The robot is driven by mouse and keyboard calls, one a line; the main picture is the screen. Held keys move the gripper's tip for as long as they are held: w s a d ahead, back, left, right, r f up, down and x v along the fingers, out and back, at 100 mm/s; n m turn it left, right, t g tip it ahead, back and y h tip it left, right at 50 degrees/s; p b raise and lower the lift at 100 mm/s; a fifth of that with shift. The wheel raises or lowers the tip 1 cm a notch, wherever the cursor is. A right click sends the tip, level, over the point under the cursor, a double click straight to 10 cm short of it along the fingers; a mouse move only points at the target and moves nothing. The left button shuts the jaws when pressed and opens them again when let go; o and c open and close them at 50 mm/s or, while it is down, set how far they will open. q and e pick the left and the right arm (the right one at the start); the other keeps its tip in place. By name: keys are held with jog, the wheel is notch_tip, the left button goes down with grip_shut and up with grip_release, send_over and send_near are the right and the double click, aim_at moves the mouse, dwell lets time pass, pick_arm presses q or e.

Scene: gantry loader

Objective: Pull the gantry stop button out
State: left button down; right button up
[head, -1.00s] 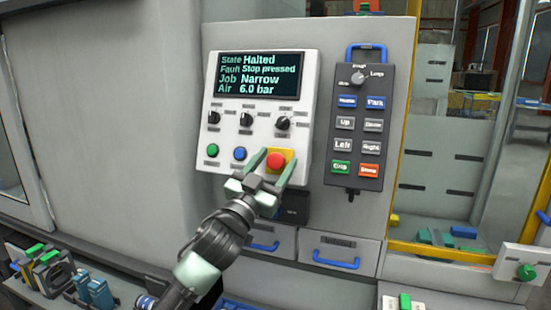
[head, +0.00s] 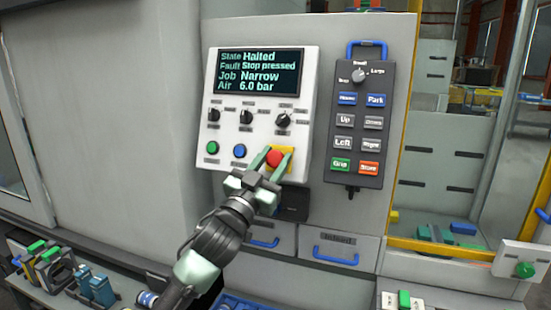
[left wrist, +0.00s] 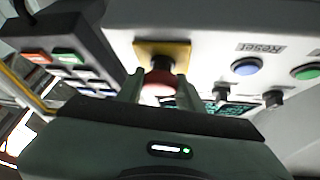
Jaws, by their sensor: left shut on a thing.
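The gantry stop button (head: 275,158) is a red mushroom head on a yellow square plate (head: 288,149), at the lower right of the white control panel (head: 211,100). My left gripper (head: 272,160) has its two green fingers on either side of the red head and is shut on it. In the left wrist view the red head (left wrist: 159,83) sits between the fingertips, with a dark stem behind it against the yellow plate (left wrist: 152,46). The panel's screen (head: 258,72) reads "Halted" and "Stop pressed". My right gripper is not in view.
A green button (head: 212,148) and a blue button (head: 239,151) sit left of the stop button. Three dark knobs are above. A grey pendant (head: 360,125) hangs at the right. Drawers with blue handles (head: 335,257) are below. A yellow-framed opening is at the far right.

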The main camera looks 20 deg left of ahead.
pick_arm(q)
jog(key=c, duration=0.9)
grip_release()
jog(key=shift+s, duration=0.1)
jog(key=shift+s+r, duration=0.1)
jog(key=shift+s, duration=0.05)
jog(key=shift+s+a+f, duration=0.1)
jog(key=shift+s+f, duration=0.1)
jog(key=shift+f, duration=0.05)
jog(key=b+v, duration=0.2)
jog(key=v, duration=0.5)
jog(key=shift+s, duration=0.15)
